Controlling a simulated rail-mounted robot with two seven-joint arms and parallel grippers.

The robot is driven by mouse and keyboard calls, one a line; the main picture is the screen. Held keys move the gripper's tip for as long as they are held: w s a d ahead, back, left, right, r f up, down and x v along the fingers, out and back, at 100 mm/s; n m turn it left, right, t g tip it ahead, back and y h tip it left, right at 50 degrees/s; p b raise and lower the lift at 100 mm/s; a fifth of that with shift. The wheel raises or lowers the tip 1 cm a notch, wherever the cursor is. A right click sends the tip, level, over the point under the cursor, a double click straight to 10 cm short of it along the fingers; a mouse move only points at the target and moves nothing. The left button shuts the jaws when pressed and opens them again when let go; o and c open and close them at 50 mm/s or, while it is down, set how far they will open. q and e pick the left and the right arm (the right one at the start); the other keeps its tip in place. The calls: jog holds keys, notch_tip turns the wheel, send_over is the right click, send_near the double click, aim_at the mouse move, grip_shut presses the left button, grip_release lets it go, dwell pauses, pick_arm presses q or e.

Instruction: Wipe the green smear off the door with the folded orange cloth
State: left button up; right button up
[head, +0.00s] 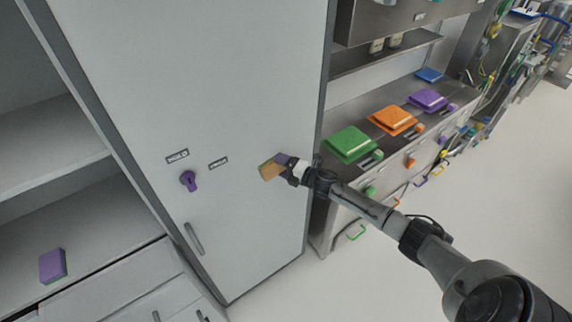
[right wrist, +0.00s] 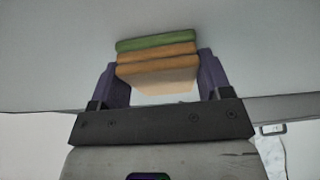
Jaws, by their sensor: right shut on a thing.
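The folded orange cloth (head: 268,171) is held against or very close to the grey door (head: 240,75) in the head view. In the right wrist view the cloth (right wrist: 158,66) shows orange layers with a green layer on the far side, facing the door. My right gripper (head: 280,162) is shut on it, with purple fingers (right wrist: 160,80) on either side. I cannot tell whether the cloth touches the door. No green smear shows on the visible part of the door; the cloth and gripper hide a small patch. My left gripper is out of view.
The door has a purple knob (head: 188,180), two small labels and a handle (head: 194,238). Green (head: 350,144), orange (head: 392,119) and purple (head: 428,99) lidded pieces stand on the counter at right.

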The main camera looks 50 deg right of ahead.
aim_at(270, 172)
jog(key=shift+w+a+r+p, duration=0.1)
jog(key=shift+w+a+p, duration=0.1)
jog(key=shift+a, duration=0.6)
jog(key=shift+w+a+r+p, duration=0.1)
jog(key=shift+w+a+p, duration=0.1)
jog(key=shift+a, duration=0.55)
jog(key=shift+w+a, duration=0.2)
jog(key=shift+a, duration=0.7)
jog(key=shift+w+a+f+p, duration=0.1)
jog(key=shift+w+a+p, duration=0.1)
jog(key=shift+a, duration=0.65)
jog(key=shift+w+a+r+p, duration=0.1)
jog(key=shift+w+a+p, duration=0.15)
jog(key=shift+a, duration=0.55)
jog(key=shift+w+a+f+p, duration=0.1)
jog(key=shift+w+a+p, duration=0.1)
jog(key=shift+a, duration=0.65)
jog(key=shift+s, duration=0.1)
jog(key=shift+s+a, duration=0.1)
jog(key=shift+s, duration=0.1)
jog(key=shift+s+a+p, duration=0.2)
jog(key=shift+s+p, duration=0.1)
jog(key=shift+s, duration=0.55)
jog(key=shift+s+a+p, duration=0.2)
jog(key=shift+s+p, duration=0.15)
jog(key=shift+s, duration=0.5)
jog(key=shift+s+a+p, duration=0.2)
jog(key=shift+s+p, duration=0.1)
jog(key=shift+s, duration=0.55)
